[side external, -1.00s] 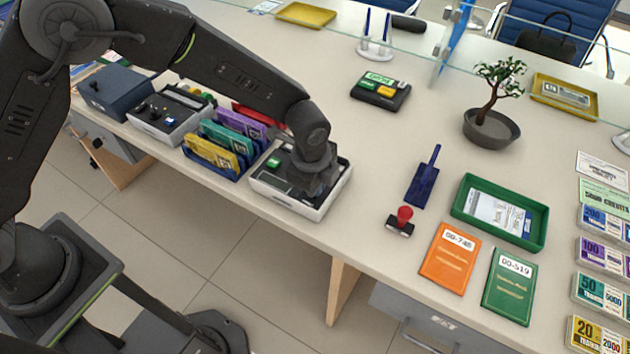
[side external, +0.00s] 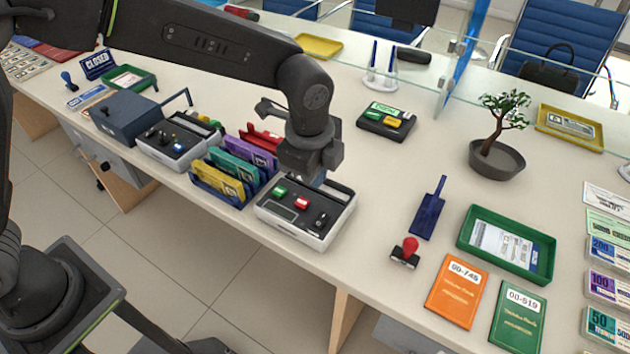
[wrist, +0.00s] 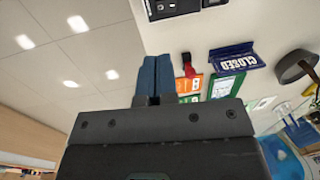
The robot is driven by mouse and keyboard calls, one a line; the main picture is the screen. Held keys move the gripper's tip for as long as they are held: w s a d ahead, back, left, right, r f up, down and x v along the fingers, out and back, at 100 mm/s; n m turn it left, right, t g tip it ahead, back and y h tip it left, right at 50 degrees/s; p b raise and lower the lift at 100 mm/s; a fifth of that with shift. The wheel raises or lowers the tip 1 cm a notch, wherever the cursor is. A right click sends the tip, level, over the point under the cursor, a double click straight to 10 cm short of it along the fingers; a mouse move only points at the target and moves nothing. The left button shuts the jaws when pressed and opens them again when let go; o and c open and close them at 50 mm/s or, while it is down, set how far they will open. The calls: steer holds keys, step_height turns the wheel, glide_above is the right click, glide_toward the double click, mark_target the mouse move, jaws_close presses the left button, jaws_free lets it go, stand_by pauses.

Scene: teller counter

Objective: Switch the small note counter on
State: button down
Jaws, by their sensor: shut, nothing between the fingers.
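Two white-and-dark machines stand along the counter's front edge, and I cannot tell from labels which is the small note counter. The nearer one (side external: 330,231) has a green button (side external: 279,191), a red button (side external: 302,203), a small display and dark knobs on top. The farther one (side external: 167,152) has dark levers and a blue button (side external: 178,147). My gripper (side external: 318,181) is above the back of the nearer machine, pointing down. The wrist view shows its two blue fingers (wrist: 154,76) pressed together with nothing between them. My gripper hides part of the nearer machine's back; contact there cannot be told.
A rack of coloured note packs (side external: 233,170) stands between the machines. To the right are a red-handled stamp (side external: 406,252), a green tray (side external: 507,245) and orange (side external: 457,291) and green books. Counter between machine and stamp is clear.

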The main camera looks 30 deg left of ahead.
mark_target(323, 215)
steer(key=shift+w+r, duration=0.1)
steer(key=shift+t, duration=0.3)
steer(key=w+f, duration=0.1)
steer(key=f, duration=0.3)
steer(key=w+f, duration=0.1)
steer(key=f, duration=0.4)
steer(key=w+f, duration=0.1)
steer(key=f, duration=0.3)
steer(key=shift+w+f, duration=0.25)
steer(key=shift+f, duration=0.15)
steer(key=shift+w+a+f, duration=0.1)
steer(key=shift+f, duration=0.15)
